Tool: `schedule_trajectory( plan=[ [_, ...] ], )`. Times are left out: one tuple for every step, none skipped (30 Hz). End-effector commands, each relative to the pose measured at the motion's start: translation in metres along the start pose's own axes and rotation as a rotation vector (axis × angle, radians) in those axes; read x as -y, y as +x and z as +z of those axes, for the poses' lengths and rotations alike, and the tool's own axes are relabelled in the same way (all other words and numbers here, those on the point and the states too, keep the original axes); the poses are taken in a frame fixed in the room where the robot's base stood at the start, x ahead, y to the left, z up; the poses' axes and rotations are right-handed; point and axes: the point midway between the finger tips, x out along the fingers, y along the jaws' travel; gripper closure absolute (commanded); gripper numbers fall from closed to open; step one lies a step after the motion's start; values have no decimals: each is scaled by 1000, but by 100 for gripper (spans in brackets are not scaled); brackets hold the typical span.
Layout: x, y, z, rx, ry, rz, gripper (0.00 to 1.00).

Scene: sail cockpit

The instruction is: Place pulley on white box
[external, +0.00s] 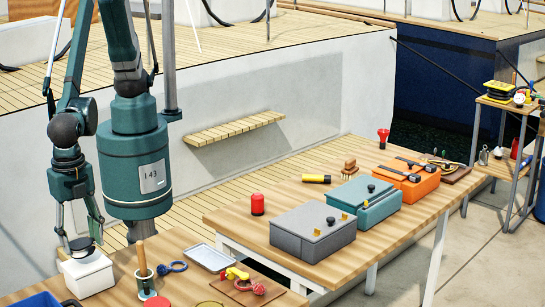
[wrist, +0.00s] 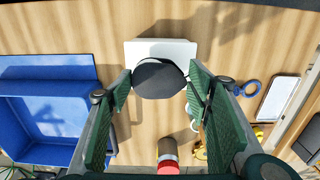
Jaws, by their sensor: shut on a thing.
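The pulley is a dark, round, disc-like piece (wrist: 159,79) between my fingertips, and it also shows in the external view (external: 81,243). My gripper (wrist: 159,84) is shut on it from both sides, pointing down. In the external view my gripper (external: 80,239) is at the top of the white box (external: 88,276), at the lower left of the wooden table. The pulley is at the box's top; I cannot tell whether it touches. In the wrist view the white box (wrist: 186,48) shows behind the pulley, which hides part of it.
A blue bin (wrist: 50,115) stands left of the white box. A second table holds a grey box (external: 312,235), a teal box and an orange box.

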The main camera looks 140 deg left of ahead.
Motion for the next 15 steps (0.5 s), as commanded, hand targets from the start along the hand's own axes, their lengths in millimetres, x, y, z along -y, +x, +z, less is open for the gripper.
schedule_trajectory(
  plan=[
    [0, 6, 0, 0, 0, 0, 65],
    [0, 9, 0, 0, 0, 0, 65],
    [0, 13, 0, 0, 0, 0, 65],
    [0, 16, 0, 0, 0, 0, 65],
    [0, 19, 0, 0, 0, 0, 65],
    [0, 22, 0, 0, 0, 0, 65],
    [0, 24, 0, 0, 0, 0, 65],
    [0, 26, 0, 0, 0, 0, 65],
    [0, 28, 0, 0, 0, 0, 65],
    [0, 29, 0, 0, 0, 0, 65],
    [0, 29, 0, 0, 0, 0, 65],
    [0, 29, 0, 0, 0, 0, 65],
    [0, 29, 0, 0, 0, 0, 65],
    [0, 29, 0, 0, 0, 0, 65],
    [0, 29, 0, 0, 0, 0, 65]
  ],
)
